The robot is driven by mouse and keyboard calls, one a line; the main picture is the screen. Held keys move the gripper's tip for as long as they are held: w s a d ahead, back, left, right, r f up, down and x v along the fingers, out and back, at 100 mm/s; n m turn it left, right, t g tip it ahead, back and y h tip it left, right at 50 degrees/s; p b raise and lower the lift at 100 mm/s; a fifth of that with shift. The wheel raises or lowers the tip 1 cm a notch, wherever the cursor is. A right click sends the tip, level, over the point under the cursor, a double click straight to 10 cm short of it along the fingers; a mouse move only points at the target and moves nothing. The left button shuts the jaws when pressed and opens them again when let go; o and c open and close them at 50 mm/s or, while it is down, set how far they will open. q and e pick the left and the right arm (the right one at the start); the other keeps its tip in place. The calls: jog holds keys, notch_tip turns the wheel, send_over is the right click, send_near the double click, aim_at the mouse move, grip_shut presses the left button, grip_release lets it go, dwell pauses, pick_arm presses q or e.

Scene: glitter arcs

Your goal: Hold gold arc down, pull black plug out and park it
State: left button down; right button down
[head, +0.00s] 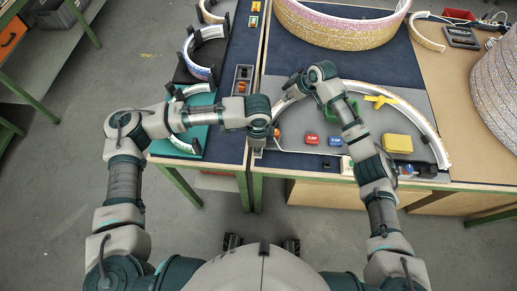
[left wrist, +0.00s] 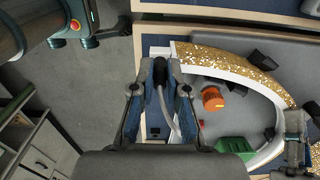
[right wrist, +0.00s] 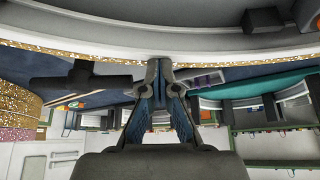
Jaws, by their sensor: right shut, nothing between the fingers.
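The gold arc (head: 425,121), a white band with a glittery gold edge, lies curved on the grey mat; it also shows in the left wrist view (left wrist: 225,57). The black plug (left wrist: 160,72) with a grey cable is between the fingertips of my left gripper (left wrist: 160,66), close to the arc's end. Whether the plug sits in a socket is hidden. In the head view the left gripper is at the mat's left edge. My right gripper (right wrist: 159,65) is shut and empty, its tips at the arc's band; touching or just apart, I cannot tell.
A large glitter ring (head: 340,30) stands behind. A teal mat (head: 187,145) with another arc lies left.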

pick_arm(q)
jog(key=shift+r, duration=0.15)
pick_arm(e)
jog(key=shift+s+d+f, duration=0.1)
jog(key=shift+s+f, duration=0.05)
jog(key=shift+f, duration=0.3)
dwell(0.6)
pick_arm(q)
jog(key=shift+r, duration=1.75)
pick_arm(e)
jog(key=shift+r, duration=0.15)
